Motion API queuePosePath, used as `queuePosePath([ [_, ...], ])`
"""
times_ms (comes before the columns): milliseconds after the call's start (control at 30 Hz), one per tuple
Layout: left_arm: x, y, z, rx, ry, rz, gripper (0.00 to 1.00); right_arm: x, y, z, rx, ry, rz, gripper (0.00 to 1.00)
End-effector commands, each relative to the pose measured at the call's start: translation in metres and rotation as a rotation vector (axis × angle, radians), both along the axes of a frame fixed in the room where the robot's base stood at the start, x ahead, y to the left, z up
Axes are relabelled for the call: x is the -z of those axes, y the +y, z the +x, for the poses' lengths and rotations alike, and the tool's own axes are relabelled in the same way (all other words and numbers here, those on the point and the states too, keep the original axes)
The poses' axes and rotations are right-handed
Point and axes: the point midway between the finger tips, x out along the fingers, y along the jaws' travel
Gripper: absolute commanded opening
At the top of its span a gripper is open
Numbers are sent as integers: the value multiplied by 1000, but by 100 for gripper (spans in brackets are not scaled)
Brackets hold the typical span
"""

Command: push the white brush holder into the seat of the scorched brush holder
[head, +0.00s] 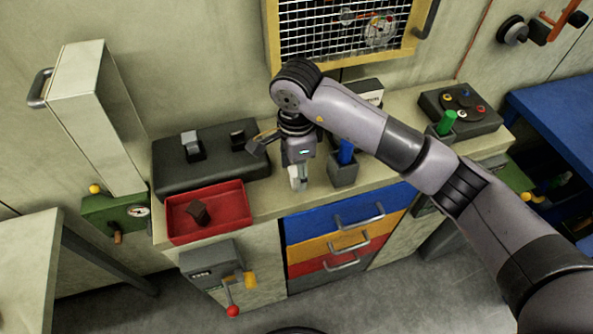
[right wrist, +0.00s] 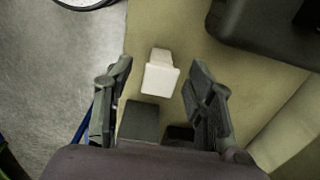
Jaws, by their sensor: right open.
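The white brush holder (right wrist: 160,76) stands on the bench top between the spread fingers of my right gripper (right wrist: 160,64). The gripper is open, with a gap on both sides of the holder. In the head view my right gripper (head: 299,160) points down at the bench, with the pale holder (head: 298,178) low at its fingers. A dark brown block (head: 197,212), which looks like the scorched brush holder, lies tilted in the red tray (head: 240,221). The black housing (head: 172,180) carries a light grey piece and a dark piece on top; I cannot tell which seat is empty. My left gripper is out of view.
A grey cup (head: 343,171) with a blue item stands just right of my gripper. A green-handled item (head: 446,122) and a dark button box (head: 470,108) are farther right. A yellow-framed mesh panel (head: 272,40) is behind. Drawers are below the bench's front edge.

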Motion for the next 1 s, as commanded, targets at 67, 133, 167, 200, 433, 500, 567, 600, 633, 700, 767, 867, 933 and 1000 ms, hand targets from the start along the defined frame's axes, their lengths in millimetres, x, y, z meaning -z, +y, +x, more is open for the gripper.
queuePosePath([
  [67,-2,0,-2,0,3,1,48,4,0,0,-1,1,0,50],
  [133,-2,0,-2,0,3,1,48,6,0,0,-1,0,-1,50],
  [167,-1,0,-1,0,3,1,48,6,-1,0,-1,-1,-1,50],
  [200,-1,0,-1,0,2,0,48,6,0,0,-1,-1,-1,50],
  [433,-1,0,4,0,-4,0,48,6,-1,0,-1,0,-1,41],
  [500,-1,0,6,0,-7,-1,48,6,-1,0,0,0,-1,36],
  [567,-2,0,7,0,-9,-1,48,6,-1,0,0,0,-1,32],
  [600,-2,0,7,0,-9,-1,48,6,-1,0,0,0,-1,29],
  [633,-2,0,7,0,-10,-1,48,6,-1,0,0,0,-1,27],
  [700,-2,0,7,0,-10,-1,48,6,-1,0,0,0,-1,23],
  [767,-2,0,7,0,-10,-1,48,6,-1,0,0,0,-1,19],
  [867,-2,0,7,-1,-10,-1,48,6,-1,0,0,0,-1,12],
  [933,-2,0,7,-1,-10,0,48,6,-1,0,0,0,-1,7],
  [1000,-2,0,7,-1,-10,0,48,6,-1,0,0,0,-1,3],
])
